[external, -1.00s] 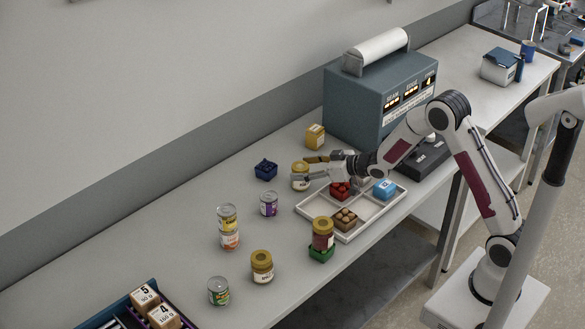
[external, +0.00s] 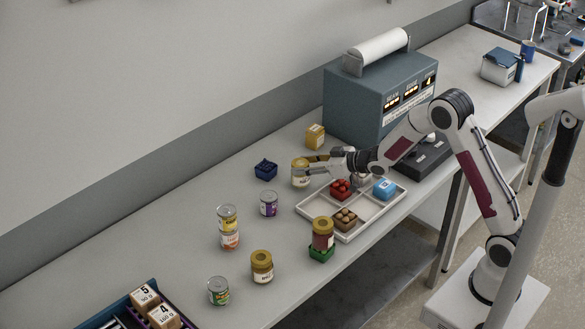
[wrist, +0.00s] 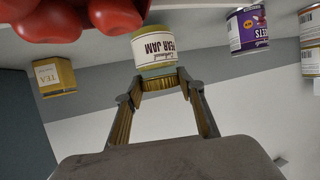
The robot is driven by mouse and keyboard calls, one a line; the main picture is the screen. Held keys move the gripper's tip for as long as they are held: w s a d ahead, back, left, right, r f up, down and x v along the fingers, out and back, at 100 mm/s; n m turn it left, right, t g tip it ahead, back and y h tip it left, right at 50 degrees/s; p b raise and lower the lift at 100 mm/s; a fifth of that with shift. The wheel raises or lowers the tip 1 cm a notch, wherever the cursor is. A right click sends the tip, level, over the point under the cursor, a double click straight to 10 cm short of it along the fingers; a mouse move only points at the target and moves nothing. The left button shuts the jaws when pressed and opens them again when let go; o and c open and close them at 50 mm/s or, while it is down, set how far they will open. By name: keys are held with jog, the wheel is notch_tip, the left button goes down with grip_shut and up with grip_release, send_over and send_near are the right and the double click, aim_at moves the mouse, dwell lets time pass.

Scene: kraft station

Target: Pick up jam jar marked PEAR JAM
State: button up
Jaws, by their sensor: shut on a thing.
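The jam jar marked PEAR JAM (wrist: 155,50) shows upside down in the wrist view, with a cream label and a yellowish lid. In the external view the jar (external: 299,179) is at the back of the table, left of the divided tray. My gripper (wrist: 160,82) is shut on the jar near its lid, one finger on each side. In the external view my gripper (external: 307,167) reaches in from the right and partly hides the jar. I cannot tell whether the jar's base is off the table.
The divided tray (external: 330,228) holds red, brown and blue items. A tea box (external: 315,136), blue berry punnet (external: 265,170) and purple can (external: 268,204) stand nearby. Stacked cans (external: 228,227) and other jars stand toward the front. The blue-grey scale (external: 375,95) is behind.

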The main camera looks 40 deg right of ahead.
jog(key=shift+r, duration=4.4)
